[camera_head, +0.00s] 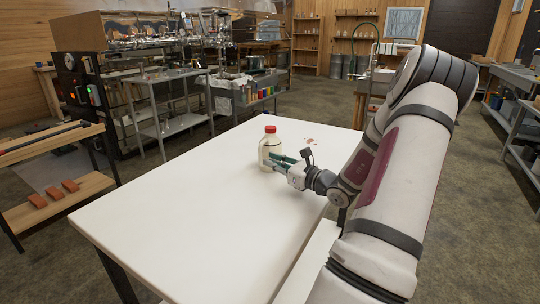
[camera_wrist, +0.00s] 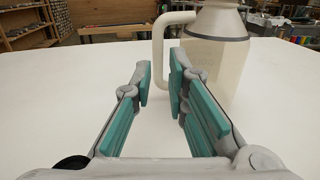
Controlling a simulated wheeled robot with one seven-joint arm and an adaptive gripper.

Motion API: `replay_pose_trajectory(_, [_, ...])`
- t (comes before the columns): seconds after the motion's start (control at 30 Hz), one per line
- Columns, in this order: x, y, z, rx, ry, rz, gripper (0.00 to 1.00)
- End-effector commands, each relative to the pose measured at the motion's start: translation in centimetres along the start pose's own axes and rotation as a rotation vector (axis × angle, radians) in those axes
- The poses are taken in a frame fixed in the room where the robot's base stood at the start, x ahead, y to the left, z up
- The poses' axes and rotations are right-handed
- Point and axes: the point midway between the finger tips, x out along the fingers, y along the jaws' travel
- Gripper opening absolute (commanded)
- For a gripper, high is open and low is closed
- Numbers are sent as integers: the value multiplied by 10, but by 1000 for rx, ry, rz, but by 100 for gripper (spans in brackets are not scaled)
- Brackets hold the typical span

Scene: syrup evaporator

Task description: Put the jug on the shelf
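The jug (camera_head: 270,148) is cream white with a red cap. It stands upright on the white table (camera_head: 190,215), near the middle of the far half. In the wrist view its body (camera_wrist: 215,55) is at the upper right, with its handle (camera_wrist: 160,55) on the left side; the cap is out of that view. My gripper (camera_head: 277,162) is beside the jug, low over the table. In the wrist view its green-padded fingers (camera_wrist: 160,83) are apart, with the handle showing in the gap between the tips. I cannot tell whether the handle lies between the fingers or just beyond them.
A low wooden shelf unit (camera_head: 62,198) with reddish blocks stands left of the table. Metal carts (camera_head: 165,105) and the evaporator equipment stand behind it. Tall wooden shelves (camera_head: 305,45) are at the far wall. The table's front and left are clear.

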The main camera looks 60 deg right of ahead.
Motion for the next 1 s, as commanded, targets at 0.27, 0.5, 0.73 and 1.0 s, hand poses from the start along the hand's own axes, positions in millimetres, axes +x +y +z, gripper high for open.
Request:
replay_pose_trajectory(0.27, [30, 2, -1, 0, -1, 2, 15])
replay_pose_trajectory(0.5, [53, 2, 0, 0, 1, 1, 15])
replay_pose_trajectory(0.73, [54, 2, 1, -1, 1, 1, 15])
replay_pose_trajectory(1.0, [54, 2, 1, -1, 1, 1, 0])
